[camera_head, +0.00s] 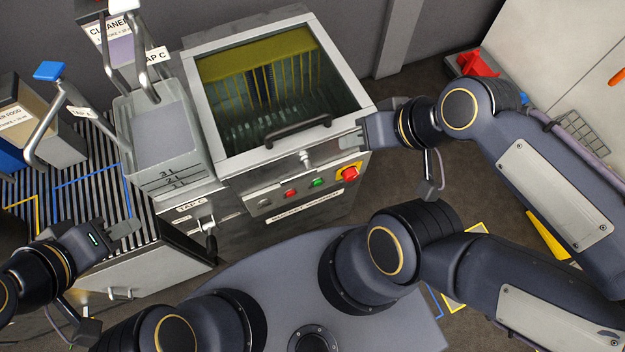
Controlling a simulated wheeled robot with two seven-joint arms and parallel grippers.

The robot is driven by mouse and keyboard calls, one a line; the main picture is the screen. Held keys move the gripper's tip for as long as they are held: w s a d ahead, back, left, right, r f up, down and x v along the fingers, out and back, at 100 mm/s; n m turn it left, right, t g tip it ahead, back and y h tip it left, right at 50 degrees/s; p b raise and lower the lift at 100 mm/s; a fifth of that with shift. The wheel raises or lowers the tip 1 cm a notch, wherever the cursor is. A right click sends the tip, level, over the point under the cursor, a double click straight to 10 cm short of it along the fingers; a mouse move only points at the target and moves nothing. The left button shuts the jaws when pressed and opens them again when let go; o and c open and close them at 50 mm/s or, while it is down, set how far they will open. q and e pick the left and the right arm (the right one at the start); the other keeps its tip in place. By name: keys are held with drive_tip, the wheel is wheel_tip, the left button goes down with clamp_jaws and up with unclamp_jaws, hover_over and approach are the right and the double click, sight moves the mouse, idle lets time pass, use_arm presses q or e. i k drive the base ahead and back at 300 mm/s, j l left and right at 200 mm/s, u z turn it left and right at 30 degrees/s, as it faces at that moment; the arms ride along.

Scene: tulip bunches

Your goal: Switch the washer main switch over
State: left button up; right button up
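The washer (225,195) is a grey metal cabinet with a framed glass lid and a dark lid handle (298,131). On its front panel, a red rotary switch on a yellow plate (348,173) sits at the right end, beside a green button (317,182) and a red button (290,193). My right gripper (350,140) is just above the red and yellow switch in the picture, near the lid's right corner, apparently holding nothing. My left gripper (128,228) is well left of the panel, in front of the slatted bench, also apparently empty. The finger gaps are unclear in this view.
A clear tank with level marks (160,170) stands left of the washer, under taps. A dark lever (210,240) sticks out below it. A slatted bench (75,190) with a container is at left. A red item (475,65) lies at upper right.

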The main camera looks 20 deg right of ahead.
sight(353, 173)
drive_tip(key=z, duration=1.4)
drive_tip(key=l+z, duration=0.3)
drive_tip(key=i+j, duration=0.05)
drive_tip(key=j, duration=0.05)
